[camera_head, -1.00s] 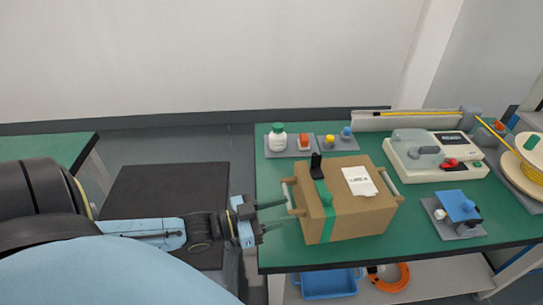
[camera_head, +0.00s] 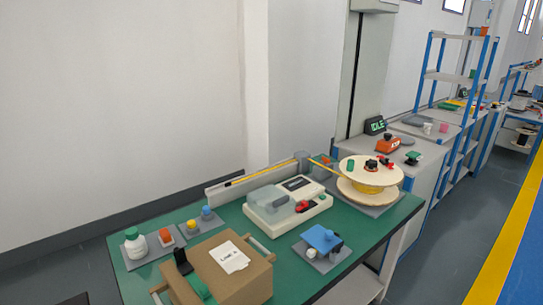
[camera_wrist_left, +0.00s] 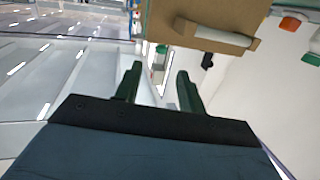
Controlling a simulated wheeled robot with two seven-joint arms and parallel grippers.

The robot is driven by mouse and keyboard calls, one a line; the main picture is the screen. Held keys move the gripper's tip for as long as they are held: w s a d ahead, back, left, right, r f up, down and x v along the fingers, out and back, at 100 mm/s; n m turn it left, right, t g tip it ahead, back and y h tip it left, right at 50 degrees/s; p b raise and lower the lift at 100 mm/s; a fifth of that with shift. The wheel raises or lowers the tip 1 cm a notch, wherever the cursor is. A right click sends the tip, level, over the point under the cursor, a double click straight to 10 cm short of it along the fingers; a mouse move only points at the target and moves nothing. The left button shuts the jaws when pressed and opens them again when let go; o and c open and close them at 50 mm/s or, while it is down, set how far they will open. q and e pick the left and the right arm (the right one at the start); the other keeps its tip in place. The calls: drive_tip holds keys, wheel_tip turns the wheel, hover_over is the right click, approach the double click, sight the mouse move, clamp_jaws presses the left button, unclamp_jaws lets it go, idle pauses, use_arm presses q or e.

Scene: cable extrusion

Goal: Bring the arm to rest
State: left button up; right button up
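My left gripper (camera_wrist_left: 157,88) shows in the left wrist view with its two dark green fingers apart and nothing between them. Past its fingertips, the brown box (camera_wrist_left: 225,20) with a pale side handle (camera_wrist_left: 222,36) is apart from the fingers. In the head view the same box (camera_head: 245,281) stands at the near edge of the green table (camera_head: 225,223), cut off by the bottom of the picture. Neither of my arms shows in the head view. My right gripper is not in view.
A cream machine (camera_head: 287,206) and a cable spool (camera_head: 370,176) stand on the table. A white bottle (camera_head: 135,242) stands at its left end, and a blue-topped fixture (camera_head: 322,240) at its front. Shelves (camera_head: 455,100) stand at the right. Floor is open beyond.

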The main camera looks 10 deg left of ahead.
use_arm(q)
drive_tip(key=s+d+f+n+g+y, duration=0.2)
drive_tip(key=s+d+f+g+y, duration=0.1)
drive_tip(key=d+f+g+y, duration=0.25)
drive_tip(key=s+r+n+g+y, duration=0.25)
drive_tip(key=s+g, duration=0.35)
drive_tip(key=s, duration=0.4)
wheel_tip(320, 180, down, 26)
drive_tip(key=s+g, duration=0.1)
drive_tip(key=s, duration=0.1)
drive_tip(key=s+a+f+g, duration=0.1)
drive_tip(key=s+a+f, duration=0.1)
drive_tip(key=s+f, duration=1.2)
drive_tip(key=shift+s+a+f+y, duration=0.2)
drive_tip(key=shift+s+a+y, duration=0.15)
drive_tip(key=shift+s, duration=0.75)
drive_tip(key=shift+w+m+g, duration=0.15)
drive_tip(key=shift+m+g, duration=0.1)
drive_tip(key=shift+m, duration=0.1)
